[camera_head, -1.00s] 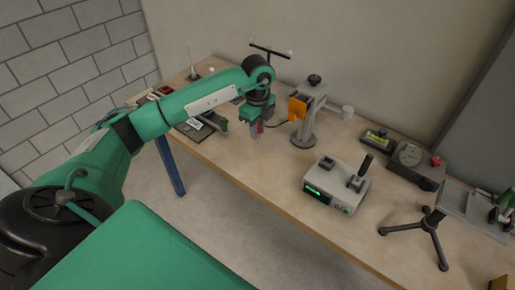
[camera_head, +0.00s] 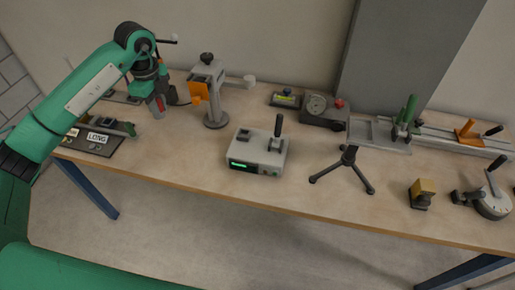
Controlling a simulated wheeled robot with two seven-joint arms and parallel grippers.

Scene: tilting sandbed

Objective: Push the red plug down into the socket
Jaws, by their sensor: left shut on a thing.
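My left gripper (camera_head: 156,104) points down at the left of the bench, beside the grey stand, and is shut on the red plug (camera_head: 160,103). Only a small red part of the plug shows between the dark fingers, above the bench top. A dark cable (camera_head: 182,98) curves beside it. A grey box (camera_head: 257,155) with a green display stands on the bench to the right of the gripper, with a dark block and an upright black handle on top. I cannot tell for certain where the socket is. My right gripper is out of view.
A grey stand (camera_head: 214,108) with an orange plate is close right of the gripper. A dark mat (camera_head: 94,140) with a "LONG" label lies to the left. A gauge unit (camera_head: 322,110) and a tripod (camera_head: 347,170) stand farther right. The front middle of the bench is clear.

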